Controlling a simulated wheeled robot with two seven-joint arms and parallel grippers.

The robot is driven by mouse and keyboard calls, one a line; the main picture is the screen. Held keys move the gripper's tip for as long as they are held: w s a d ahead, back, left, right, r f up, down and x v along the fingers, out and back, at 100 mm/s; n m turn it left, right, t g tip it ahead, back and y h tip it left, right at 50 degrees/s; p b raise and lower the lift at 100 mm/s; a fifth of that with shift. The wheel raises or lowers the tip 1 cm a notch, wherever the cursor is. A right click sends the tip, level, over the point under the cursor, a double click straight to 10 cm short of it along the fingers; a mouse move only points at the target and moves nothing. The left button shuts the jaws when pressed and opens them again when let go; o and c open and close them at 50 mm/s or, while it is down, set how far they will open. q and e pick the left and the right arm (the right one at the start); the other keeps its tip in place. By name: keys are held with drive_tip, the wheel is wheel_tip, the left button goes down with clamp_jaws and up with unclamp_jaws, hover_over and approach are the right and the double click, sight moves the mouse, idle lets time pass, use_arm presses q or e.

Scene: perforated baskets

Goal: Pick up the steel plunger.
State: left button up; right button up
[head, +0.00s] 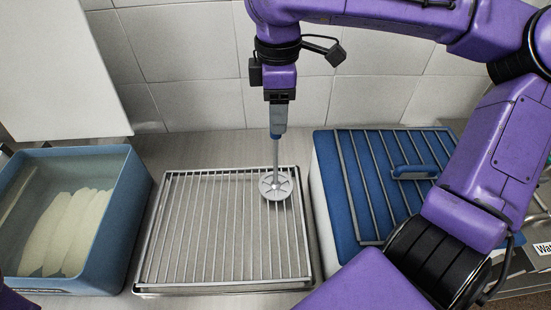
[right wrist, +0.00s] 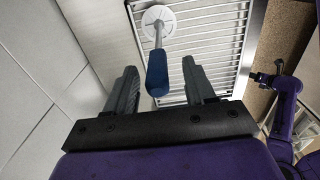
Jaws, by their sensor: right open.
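The steel plunger (head: 276,155) has a blue handle, a thin steel rod and a round slotted disc at its lower end. It stands upright, with the disc over the right part of the wire rack (head: 200,235). My right gripper (head: 278,101) points down at the top of the handle. In the right wrist view, the open jaws of the right gripper (right wrist: 160,88) lie either side of the blue handle (right wrist: 157,75), with a gap on each side. Whether the disc rests on the rack is hard to tell. My left gripper is out of view.
A blue-rimmed tub (head: 128,190) with pale flat pieces stands on the left. On the right is a container with a blue lid (head: 335,180), a blue handle and a wire rack on it. A tiled wall (head: 190,60) closes off the back.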

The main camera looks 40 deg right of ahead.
drive_tip(key=f, duration=0.3)
drive_tip(key=shift+w+f, duration=0.25)
clamp_jaws()
